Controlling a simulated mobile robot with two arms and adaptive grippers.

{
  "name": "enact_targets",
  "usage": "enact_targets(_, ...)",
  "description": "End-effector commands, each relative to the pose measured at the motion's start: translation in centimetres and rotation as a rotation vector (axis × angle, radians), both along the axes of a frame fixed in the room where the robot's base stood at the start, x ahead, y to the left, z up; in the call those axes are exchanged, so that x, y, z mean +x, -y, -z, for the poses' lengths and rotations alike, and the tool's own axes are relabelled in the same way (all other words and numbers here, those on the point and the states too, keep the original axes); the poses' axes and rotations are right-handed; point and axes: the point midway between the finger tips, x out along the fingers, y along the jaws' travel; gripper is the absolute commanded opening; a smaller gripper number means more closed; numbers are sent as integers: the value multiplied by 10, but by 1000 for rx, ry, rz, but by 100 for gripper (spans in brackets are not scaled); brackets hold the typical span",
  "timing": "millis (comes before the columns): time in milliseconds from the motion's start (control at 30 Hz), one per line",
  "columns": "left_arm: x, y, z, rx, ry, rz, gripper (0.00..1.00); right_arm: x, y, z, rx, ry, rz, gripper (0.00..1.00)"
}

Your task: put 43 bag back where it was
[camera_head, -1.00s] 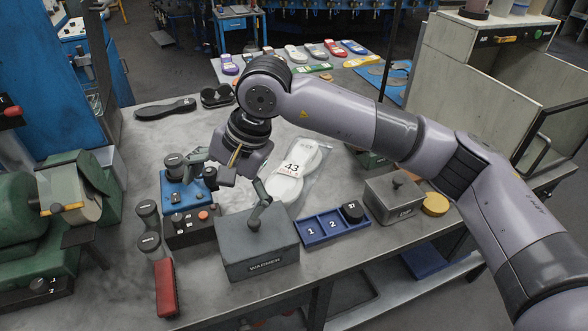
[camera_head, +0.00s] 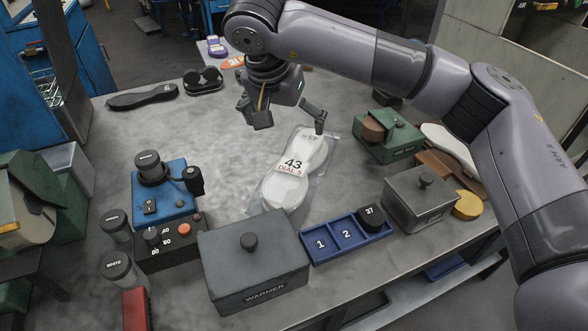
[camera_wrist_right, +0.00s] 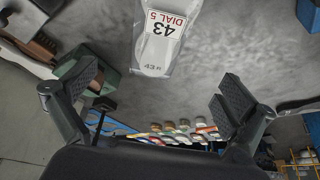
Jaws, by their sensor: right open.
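The 43 bag (camera_head: 290,172) is a clear bag with white soles and a label reading "43 DIAL 5". It lies flat on the grey bench (camera_head: 226,115), right of the blue device. It also shows at the top of the right wrist view (camera_wrist_right: 157,40), beyond the fingertips. My right gripper (camera_head: 288,118) is open and empty, above the bench near the bag's far end and apart from the bag. Its two spread fingers show in the right wrist view (camera_wrist_right: 155,95). My left gripper is not in view.
The grey WARMER box (camera_head: 252,265) and blue numbered tray (camera_head: 330,262) stand in front of the bag. The blue device (camera_head: 165,205) is at left, the green box (camera_head: 390,150) at right. Dark soles (camera_head: 142,97) lie at the back left. Bench left of the bag is clear.

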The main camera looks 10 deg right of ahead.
Motion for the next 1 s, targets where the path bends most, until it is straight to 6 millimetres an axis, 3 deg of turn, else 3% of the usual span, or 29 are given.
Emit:
enact_targets(33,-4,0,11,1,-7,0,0,0,0,10,-1,1,1,100)
enact_targets(133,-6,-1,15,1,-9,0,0,1,1,17,0,0,1,100)
enact_targets(267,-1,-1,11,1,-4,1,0,5,4,30,0,-4,3,100)
enact_targets(700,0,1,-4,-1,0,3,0,34,23,112,0,-4,2,100)
enact_targets(1000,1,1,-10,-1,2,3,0,41,27,134,0,-3,1,100)
